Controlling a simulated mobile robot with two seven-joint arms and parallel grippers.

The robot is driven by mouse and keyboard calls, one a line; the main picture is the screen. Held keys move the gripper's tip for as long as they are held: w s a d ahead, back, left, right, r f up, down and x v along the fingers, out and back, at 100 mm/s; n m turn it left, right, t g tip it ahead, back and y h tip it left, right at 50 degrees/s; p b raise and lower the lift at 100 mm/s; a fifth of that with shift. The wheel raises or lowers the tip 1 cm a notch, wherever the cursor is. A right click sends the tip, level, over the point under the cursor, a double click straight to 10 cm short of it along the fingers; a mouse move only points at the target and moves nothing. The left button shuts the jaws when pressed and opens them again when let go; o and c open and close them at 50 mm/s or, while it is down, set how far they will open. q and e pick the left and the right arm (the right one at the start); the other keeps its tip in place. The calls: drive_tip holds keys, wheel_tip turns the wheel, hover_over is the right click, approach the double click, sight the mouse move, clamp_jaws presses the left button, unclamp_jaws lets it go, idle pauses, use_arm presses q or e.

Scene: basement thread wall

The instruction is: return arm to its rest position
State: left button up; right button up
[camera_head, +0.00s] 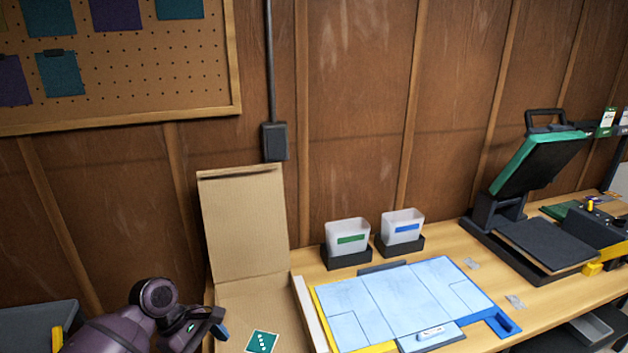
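My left arm comes in at the lower left, dark purple. Its gripper (216,326) is beside the left edge of an open cardboard box (245,225), partly over that edge. A bluish tip shows at the gripper's end. I cannot tell whether its fingers are open or shut, and I see nothing clearly held. A green card with white marks (262,342) lies in the box, to the right of the gripper and apart from it. My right gripper is not in view.
A blue mat in a yellow and blue frame (400,298) lies right of the box. Two bins (347,238) (402,230) stand behind it. An open heat press (535,175) is at right. A grey container (38,328) is at lower left. A pegboard (130,85) hangs above.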

use_arm(q)
drive_tip(key=s+f+m+t+y, duration=0.1)
drive_tip(key=s+f+m, duration=0.1)
drive_tip(key=s+m, duration=0.35)
drive_tip(key=s+f+m+t+y, duration=0.1)
drive_tip(key=s+f+m+t, duration=0.15)
drive_tip(key=s, duration=0.55)
drive_tip(key=s+a+r+m+t+y, duration=0.1)
drive_tip(key=s+a+r+m+y, duration=0.15)
drive_tip(key=s, duration=0.35)
drive_tip(key=s+a+r+m+y, duration=0.2)
drive_tip(key=s+a+r+m, duration=0.15)
drive_tip(key=s, duration=0.25)
drive_tip(key=w+f+t+b, duration=0.1)
drive_tip(key=w+f+t, duration=0.2)
drive_tip(key=f, duration=0.4)
drive_tip(key=w+f+m+t+b, duration=0.1)
drive_tip(key=w+f+t, duration=0.3)
drive_tip(key=f, duration=0.3)
drive_tip(key=shift+w+f+t+b, duration=0.25)
drive_tip(key=shift+t+b, duration=0.15)
drive_tip(key=shift+t, duration=0.25)
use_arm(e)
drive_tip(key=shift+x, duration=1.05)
use_arm(q)
drive_tip(key=shift+h, duration=0.25)
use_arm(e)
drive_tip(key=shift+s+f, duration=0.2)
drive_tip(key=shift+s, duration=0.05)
